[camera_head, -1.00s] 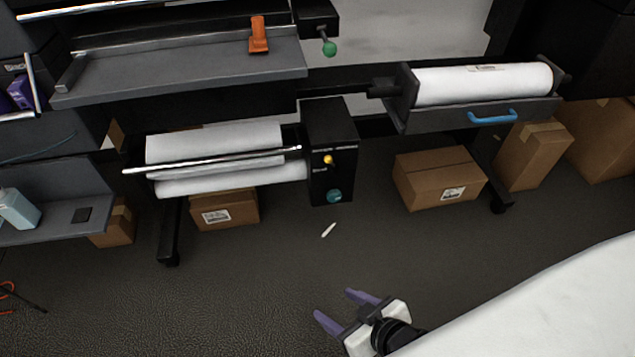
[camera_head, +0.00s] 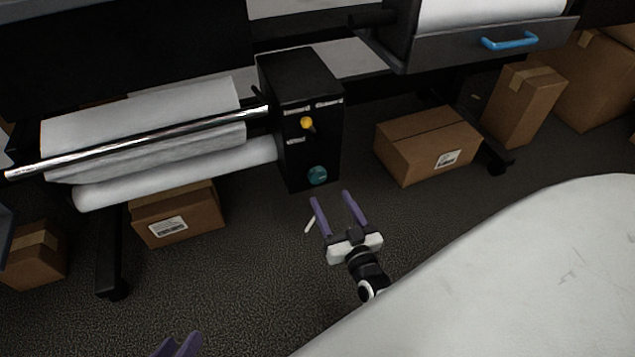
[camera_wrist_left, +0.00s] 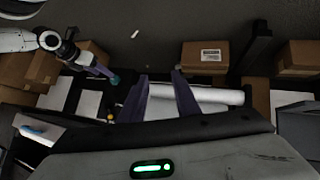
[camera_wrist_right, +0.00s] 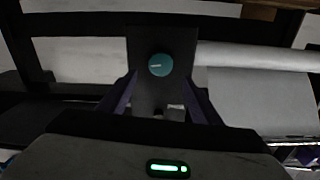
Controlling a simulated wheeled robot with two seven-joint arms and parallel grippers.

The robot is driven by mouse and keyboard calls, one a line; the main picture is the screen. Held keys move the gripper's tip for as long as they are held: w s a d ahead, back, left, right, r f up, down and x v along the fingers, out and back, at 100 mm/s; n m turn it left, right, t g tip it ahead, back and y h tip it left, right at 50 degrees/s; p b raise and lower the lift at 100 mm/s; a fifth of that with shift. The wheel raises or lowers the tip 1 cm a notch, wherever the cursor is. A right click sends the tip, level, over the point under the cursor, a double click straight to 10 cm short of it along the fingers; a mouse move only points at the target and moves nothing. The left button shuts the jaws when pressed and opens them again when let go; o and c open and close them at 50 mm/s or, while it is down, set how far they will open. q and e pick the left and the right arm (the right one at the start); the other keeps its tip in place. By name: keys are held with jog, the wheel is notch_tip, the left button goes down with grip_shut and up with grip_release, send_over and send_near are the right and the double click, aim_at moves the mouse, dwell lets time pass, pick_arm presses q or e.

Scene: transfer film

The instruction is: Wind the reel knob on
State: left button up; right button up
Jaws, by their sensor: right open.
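The teal round reel knob (camera_head: 318,175) is low on the front of the black drive box (camera_head: 300,110), with a yellow knob (camera_head: 307,123) above it. My right gripper (camera_head: 330,197) is open and empty, just in front of and below the teal knob, apart from it in the head view. In the right wrist view the teal knob (camera_wrist_right: 160,65) lies ahead, between the lines of the fingers; its pale mark is nearly level. My left gripper (camera_head: 180,345) is at the bottom edge of the head view. In the left wrist view its fingers (camera_wrist_left: 160,76) are apart with nothing between them.
The white film roll and metal bar (camera_head: 150,140) run left of the drive box. Cardboard boxes stand on the floor below (camera_head: 180,215) and to the right (camera_head: 428,145). A drawer with a blue handle (camera_head: 510,42) is upper right. A small white piece (camera_head: 310,222) lies on the floor.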

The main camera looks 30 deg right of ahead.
aim_at(320, 178)
pick_arm(q)
jog(key=d+r+b, duration=0.1)
jog(key=r+t+h+b, duration=0.1)
jog(key=b, duration=0.1)
jog(key=shift+w+d+r+h, duration=0.15)
jog(key=shift+d+r+h, duration=0.15)
jog(key=shift+d, duration=0.05)
pick_arm(e)
jog(key=x, duration=0.8)
jog(key=shift+w, duration=0.4)
jog(key=c, duration=1.1)
jog(key=shift+s+m, duration=0.1)
jog(key=shift+m, duration=2.7)
jog(key=o, duration=1.1)
